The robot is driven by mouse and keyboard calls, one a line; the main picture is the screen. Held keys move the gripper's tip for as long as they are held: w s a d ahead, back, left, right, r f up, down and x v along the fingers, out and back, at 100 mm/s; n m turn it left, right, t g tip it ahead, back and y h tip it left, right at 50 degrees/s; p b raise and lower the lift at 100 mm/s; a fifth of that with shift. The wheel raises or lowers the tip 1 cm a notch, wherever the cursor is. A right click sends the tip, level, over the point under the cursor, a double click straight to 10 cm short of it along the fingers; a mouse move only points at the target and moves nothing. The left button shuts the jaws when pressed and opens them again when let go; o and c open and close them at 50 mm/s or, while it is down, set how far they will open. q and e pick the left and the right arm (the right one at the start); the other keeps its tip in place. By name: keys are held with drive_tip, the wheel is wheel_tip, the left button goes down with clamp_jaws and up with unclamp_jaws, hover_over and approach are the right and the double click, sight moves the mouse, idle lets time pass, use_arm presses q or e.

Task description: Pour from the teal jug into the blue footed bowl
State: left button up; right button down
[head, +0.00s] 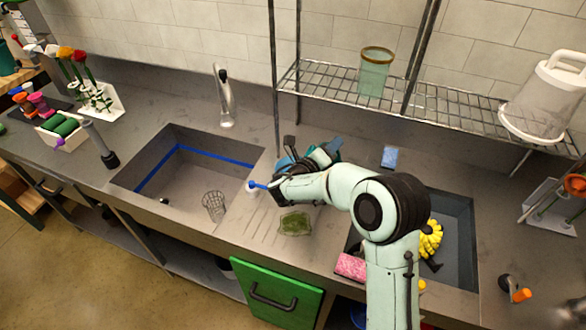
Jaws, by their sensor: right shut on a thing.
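My right gripper (289,163) is over the counter between the two sinks, seen from behind my arm. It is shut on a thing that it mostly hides. A teal patch (284,163) shows beside the fingers, which fits the teal jug, but its shape and tilt cannot be told. No liquid stream can be made out. My left gripper is not in view.
An empty-looking sink (180,172) with a wire basket (214,205) lies left. A blue-handled brush (259,186) and green sponge (295,223) are near my gripper. A wire shelf (440,104) holding a green glass (375,73) overhangs the back right.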

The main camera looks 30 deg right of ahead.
sight(339, 156)
drive_tip(key=s+f+m, duration=0.1)
drive_tip(key=d+f+m+y+b, duration=0.1)
drive_tip(key=shift+s+d+f+m+b, duration=0.3)
drive_tip(key=shift+s, duration=0.1)
drive_tip(key=shift+s+d+r+m+y, duration=0.2)
drive_tip(key=shift+s+m+y, duration=0.1)
drive_tip(key=shift+s+m, duration=0.15)
drive_tip(key=shift+s+d+r+m+y, duration=0.1)
drive_tip(key=shift+s+r+m+y, duration=0.05)
drive_tip(key=shift+s+m+y, duration=0.3)
drive_tip(key=shift+w+d+f+b, duration=0.2)
drive_tip(key=shift+w+f+b, duration=0.1)
drive_tip(key=shift+b, duration=0.25)
drive_tip(key=shift+d+f, duration=0.1)
drive_tip(key=shift+f, duration=0.2)
drive_tip(key=shift+s+r, duration=0.15)
drive_tip(key=shift+s, duration=0.05)
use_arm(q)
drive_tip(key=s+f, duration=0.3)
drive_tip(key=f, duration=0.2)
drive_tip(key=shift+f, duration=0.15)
use_arm(e)
drive_tip(key=shift+m, duration=0.3)
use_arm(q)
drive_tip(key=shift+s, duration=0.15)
use_arm(e)
drive_tip(key=shift+s, duration=0.1)
